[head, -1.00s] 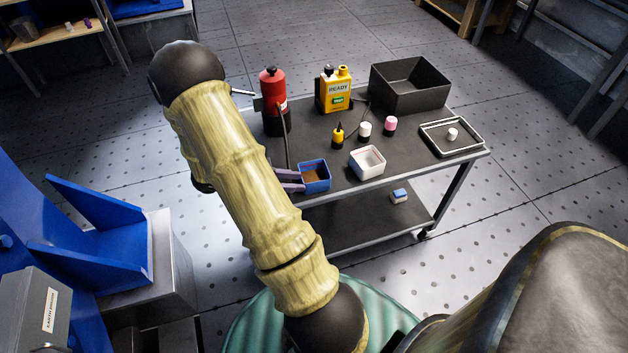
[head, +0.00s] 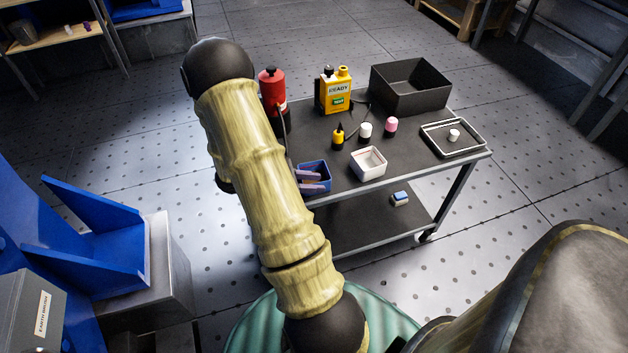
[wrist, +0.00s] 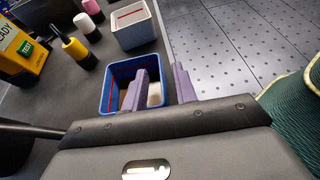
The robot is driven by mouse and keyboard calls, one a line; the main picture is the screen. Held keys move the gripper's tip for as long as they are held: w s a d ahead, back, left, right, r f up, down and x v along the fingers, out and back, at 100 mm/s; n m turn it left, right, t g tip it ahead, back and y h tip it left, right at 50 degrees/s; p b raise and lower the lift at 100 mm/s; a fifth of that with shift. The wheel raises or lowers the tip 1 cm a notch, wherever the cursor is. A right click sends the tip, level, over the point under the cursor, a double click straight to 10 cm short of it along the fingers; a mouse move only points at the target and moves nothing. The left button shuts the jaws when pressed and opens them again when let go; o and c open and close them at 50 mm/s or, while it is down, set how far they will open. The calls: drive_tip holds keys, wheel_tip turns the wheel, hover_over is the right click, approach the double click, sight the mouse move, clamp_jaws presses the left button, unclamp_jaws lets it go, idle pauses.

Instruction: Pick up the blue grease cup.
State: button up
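The blue grease cup (head: 327,178) is an open, square blue container near the front left of the cart top. It also shows in the wrist view (wrist: 107,88), with a red line on its inner wall. My gripper (wrist: 160,70) has two purple fingers spread apart. In the wrist view one finger overlaps the cup's inside and the other lies beyond its right wall, so that wall appears between them. In the head view my gripper (head: 312,182) overlaps the cup's near left part. Contact with the cup cannot be told.
A white square cup (head: 369,161) stands right of the blue one. Behind are small yellow (head: 338,138), white (head: 365,131) and pink (head: 391,125) bottles, a red canister (head: 272,88), a yellow tester (head: 336,92) and a black bin (head: 411,88). A metal tray (head: 466,147) lies right.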

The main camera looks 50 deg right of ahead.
drive_tip(key=shift+a, duration=0.1)
clamp_jaws()
drive_tip(key=shift+s, duration=0.1)
drive_tip(key=shift+r, duration=0.1)
wheel_tip(320, 180, up, 10)
drive_tip(key=p, duration=0.3)
idle(0.3)
idle(0.4)
